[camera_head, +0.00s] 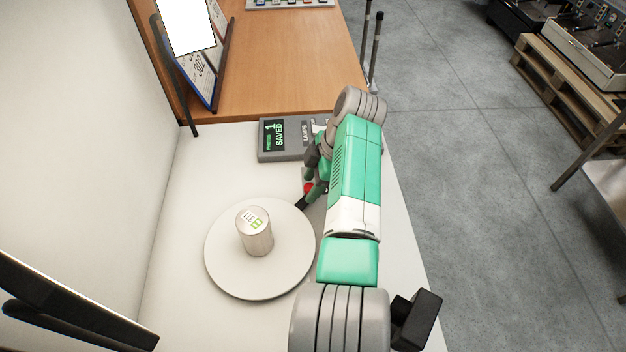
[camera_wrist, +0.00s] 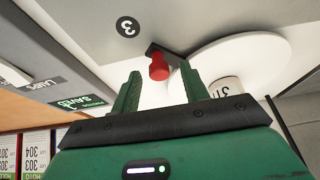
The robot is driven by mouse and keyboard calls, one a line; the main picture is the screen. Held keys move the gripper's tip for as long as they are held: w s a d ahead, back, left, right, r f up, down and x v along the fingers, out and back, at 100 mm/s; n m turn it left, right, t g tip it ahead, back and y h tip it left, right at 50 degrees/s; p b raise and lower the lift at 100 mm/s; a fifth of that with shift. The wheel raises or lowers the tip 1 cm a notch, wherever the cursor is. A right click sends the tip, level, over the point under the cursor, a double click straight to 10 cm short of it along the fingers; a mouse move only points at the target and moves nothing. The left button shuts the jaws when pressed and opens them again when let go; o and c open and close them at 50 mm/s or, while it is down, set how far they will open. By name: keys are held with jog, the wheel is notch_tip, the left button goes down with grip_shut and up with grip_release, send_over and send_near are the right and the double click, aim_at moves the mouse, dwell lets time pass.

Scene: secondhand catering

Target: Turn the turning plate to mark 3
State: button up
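The turning plate (camera_head: 225,270) is a round white disc on the white table, and a silver can with a label (camera_head: 257,240) stands upright on it. A black arm (camera_head: 301,203) sticks out from its rim on the upper right, with a red knob (camera_head: 308,187) at its end. In the wrist view the knob (camera_wrist: 158,68) shows beyond and between the fingertips, beside the plate (camera_wrist: 240,60). My gripper (camera_wrist: 160,84) is open, with a wide gap and nothing held. A round black mark 3 (camera_wrist: 128,26) lies on the table to the knob's left. Other marks are not visible.
A grey box with a green display reading 1 SAVED (camera_head: 272,136) stands behind the plate. A wooden counter with a sign stand (camera_head: 207,80) is further back. A white wall runs along the left. A dark bar (camera_head: 70,300) crosses the lower left.

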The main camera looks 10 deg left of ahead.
jog(key=p+v, duration=0.1)
jog(key=v, duration=0.6)
jog(key=shift+r, duration=0.35)
